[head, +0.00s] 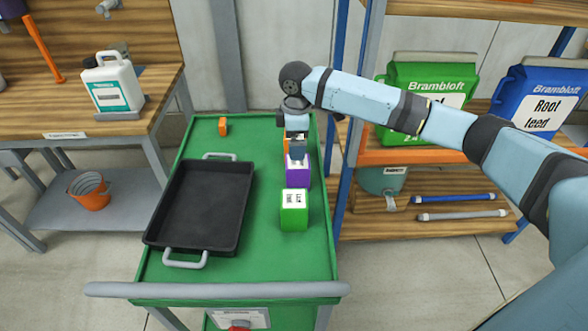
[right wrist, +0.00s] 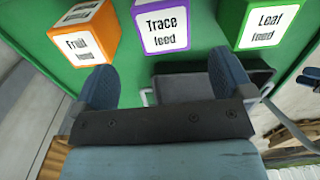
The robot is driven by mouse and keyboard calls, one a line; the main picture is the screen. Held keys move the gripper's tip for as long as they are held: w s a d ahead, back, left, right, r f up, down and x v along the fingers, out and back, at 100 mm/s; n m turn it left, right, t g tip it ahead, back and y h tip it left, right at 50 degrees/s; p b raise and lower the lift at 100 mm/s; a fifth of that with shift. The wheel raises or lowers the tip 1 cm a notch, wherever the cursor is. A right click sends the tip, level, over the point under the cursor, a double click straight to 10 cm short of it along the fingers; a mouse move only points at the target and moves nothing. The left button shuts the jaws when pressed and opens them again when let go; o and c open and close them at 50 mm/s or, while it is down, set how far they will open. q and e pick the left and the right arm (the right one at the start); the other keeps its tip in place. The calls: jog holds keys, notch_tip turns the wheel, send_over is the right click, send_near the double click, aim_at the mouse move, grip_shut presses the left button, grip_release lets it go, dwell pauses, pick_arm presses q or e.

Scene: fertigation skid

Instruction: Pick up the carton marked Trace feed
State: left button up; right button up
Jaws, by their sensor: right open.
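The purple carton marked Trace feed (right wrist: 163,28) has a white label and shows at the top of the right wrist view. In the head view the purple carton (head: 298,178) stands on the green cart top, its upper part partly covered by my right gripper. My right gripper (head: 297,152) is over the row of cartons, pointing down. In the wrist view its two fingers (right wrist: 163,80) are wide apart, with nothing between them; the Trace feed carton lies beyond the tips, apart from them. My left gripper is not in view.
A green Leaf feed carton (head: 294,212) stands nearer on the cart, and an orange Fruit feed carton (right wrist: 84,32) on the other side. A black tray (head: 160,238) fills the cart's left. A small orange object (head: 223,126) lies at the back. Shelves stand right.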

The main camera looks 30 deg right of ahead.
aim_at(298, 170)
jog(key=f, duration=0.7)
jog(key=f+b, duration=0.1)
jog(key=f, duration=0.3)
jog(key=shift+s+d, duration=0.1)
jog(key=shift+s, duration=0.25)
jog(key=c, duration=1.2)
